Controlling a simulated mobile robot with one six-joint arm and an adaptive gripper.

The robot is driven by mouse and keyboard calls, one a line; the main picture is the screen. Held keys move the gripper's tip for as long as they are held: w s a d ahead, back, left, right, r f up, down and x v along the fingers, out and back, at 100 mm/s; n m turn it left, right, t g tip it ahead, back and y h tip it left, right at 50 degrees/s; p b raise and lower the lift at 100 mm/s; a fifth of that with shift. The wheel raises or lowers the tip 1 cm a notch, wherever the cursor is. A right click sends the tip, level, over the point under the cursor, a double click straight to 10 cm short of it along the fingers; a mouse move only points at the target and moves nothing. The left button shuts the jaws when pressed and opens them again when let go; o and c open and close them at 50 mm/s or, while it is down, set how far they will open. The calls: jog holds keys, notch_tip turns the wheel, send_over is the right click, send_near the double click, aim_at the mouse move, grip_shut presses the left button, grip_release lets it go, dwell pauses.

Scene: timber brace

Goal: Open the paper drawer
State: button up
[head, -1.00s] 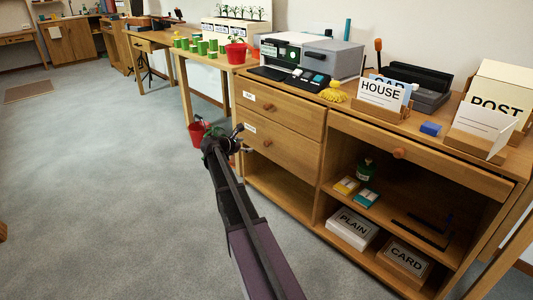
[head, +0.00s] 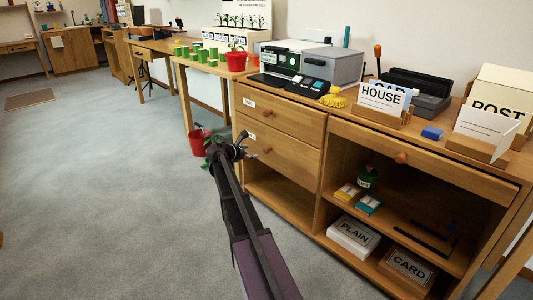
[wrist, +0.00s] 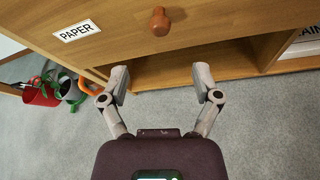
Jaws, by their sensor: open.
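The paper drawer (wrist: 215,22) is the lower of two stacked wooden drawers and looks shut. Its label reads PAPER in the wrist view, with a round wooden knob (wrist: 159,21) to the right of the label. The same drawer front (head: 290,155) and its knob (head: 267,149) show in the head view. My gripper (wrist: 160,82) is open and empty. Its two fingers are spread below the knob in the wrist view, apart from it. In the head view my gripper (head: 243,150) is just left of the knob, in front of the drawer.
The upper drawer (head: 285,118) is shut. An open compartment lies below the paper drawer. A red pot (head: 197,144) stands on the floor behind my gripper, near a watering can (wrist: 72,92) with an orange handle. The floor to the left is clear.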

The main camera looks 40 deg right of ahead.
aim_at(265, 151)
jog(key=b+x, duration=0.4)
jog(key=x, duration=0.7)
jog(key=shift+d+f, duration=0.1)
jog(key=shift+d, duration=0.1)
grip_shut()
